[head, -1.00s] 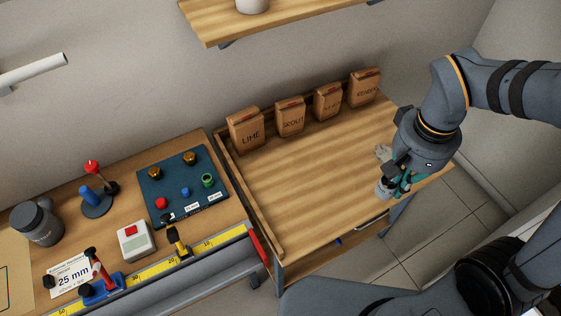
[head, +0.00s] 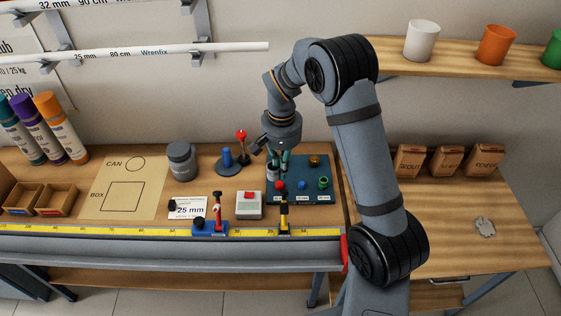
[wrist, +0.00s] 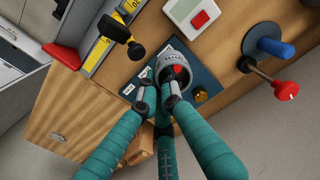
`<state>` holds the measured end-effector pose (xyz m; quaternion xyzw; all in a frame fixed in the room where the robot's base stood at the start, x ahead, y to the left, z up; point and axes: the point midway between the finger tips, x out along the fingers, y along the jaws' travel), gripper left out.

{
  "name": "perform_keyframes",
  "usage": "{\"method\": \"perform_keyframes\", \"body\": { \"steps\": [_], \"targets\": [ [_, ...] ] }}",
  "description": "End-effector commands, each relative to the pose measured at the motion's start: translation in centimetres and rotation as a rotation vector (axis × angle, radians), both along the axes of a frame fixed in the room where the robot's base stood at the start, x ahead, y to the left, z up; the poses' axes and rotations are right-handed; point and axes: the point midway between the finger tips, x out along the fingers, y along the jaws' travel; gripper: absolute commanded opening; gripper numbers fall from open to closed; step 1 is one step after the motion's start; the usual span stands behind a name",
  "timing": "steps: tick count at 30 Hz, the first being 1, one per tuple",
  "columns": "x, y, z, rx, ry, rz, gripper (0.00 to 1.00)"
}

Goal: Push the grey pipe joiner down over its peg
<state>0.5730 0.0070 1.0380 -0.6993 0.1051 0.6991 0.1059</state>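The grey pipe joiner (head: 272,173) is held low over the left part of the blue peg board (head: 312,198). In the wrist view the joiner (wrist: 165,60) is a ring with something red, seemingly the red peg (wrist: 177,70), visible in its opening. In the head view the red peg (head: 281,186) shows just below and right of the joiner, so the joiner seems above or behind it. I cannot tell the exact gap. My gripper (head: 280,165) has its teal fingers closed on the joiner; they also show in the wrist view (wrist: 158,95).
On the board stand a blue peg (head: 302,185), a green ringed peg (head: 323,182) and a brass peg (head: 314,160). A box with a red button (head: 249,205) is left of the board, and a red-topped lever (head: 242,135) behind it. A yellow ruler (head: 130,231) runs along the front.

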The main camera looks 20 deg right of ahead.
Motion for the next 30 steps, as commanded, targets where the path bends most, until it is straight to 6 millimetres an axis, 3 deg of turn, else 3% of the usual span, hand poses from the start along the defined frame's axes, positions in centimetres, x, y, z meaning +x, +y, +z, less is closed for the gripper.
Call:
{"method": "perform_keyframes", "body": {
  "steps": [3, 9, 30],
  "targets": [
    [3.1, -1.3, -2.4, 0.0, 0.003, -0.064, 0.0],
    [5.1, -2.3, -4.8, 0.001, 0.0, -0.112, 0.0],
    [5.2, -2.6, -9.9, 0.001, 0.0, -0.118, 0.0]
  ]
}}
